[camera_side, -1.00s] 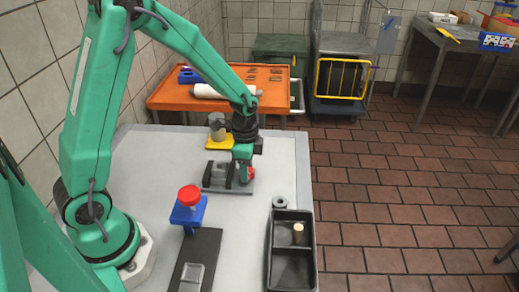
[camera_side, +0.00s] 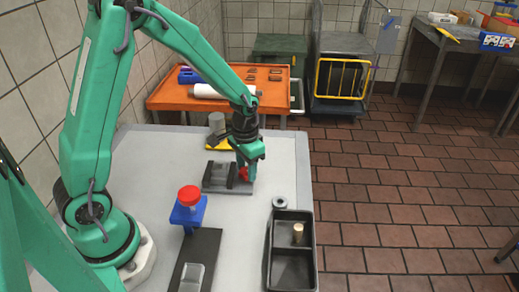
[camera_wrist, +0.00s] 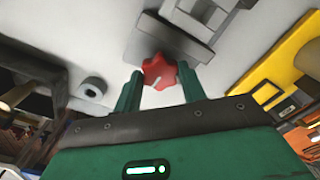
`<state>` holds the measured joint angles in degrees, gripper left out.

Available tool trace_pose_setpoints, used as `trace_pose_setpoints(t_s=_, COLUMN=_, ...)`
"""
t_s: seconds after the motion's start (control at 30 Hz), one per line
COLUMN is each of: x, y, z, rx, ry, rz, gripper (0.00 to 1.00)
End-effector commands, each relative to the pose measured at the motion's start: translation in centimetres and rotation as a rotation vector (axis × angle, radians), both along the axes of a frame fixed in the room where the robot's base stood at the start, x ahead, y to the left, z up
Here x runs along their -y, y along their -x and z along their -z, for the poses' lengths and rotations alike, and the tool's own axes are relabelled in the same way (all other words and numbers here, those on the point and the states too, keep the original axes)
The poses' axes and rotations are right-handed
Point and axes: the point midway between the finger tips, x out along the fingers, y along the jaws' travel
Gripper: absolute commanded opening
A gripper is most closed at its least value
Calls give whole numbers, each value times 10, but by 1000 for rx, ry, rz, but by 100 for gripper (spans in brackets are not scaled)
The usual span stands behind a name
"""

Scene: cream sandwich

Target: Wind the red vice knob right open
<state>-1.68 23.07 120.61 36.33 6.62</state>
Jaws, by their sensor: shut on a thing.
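The grey vice (camera_side: 216,178) lies on the pale worktop below the end of my arm, and its frame also shows in the wrist view (camera_wrist: 170,42). The red knob (camera_wrist: 158,72) is a lobed knob on the near end of the vice in the wrist view. It shows in the side view (camera_side: 243,174), partly covered by my gripper (camera_side: 250,174). In the wrist view my green fingers (camera_wrist: 160,76) stand one on each side of the knob, shut on it. How far the vice jaws stand apart is hard to tell.
A yellow block (camera_side: 216,149) with a grey cylinder stands behind the vice. A blue stand with a red top (camera_side: 189,205) is nearer the front. A black divided tray (camera_side: 268,262) and a grey ring (camera_side: 279,202) lie at the right. The worktop between them is clear.

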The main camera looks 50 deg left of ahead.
Motion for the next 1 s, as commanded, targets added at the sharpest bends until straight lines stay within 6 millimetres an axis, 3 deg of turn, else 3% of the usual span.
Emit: trace_pose_setpoints(t_s=1.0, x=1, y=2, z=-1, rx=-5, ry=-3, rz=-963, gripper=19)
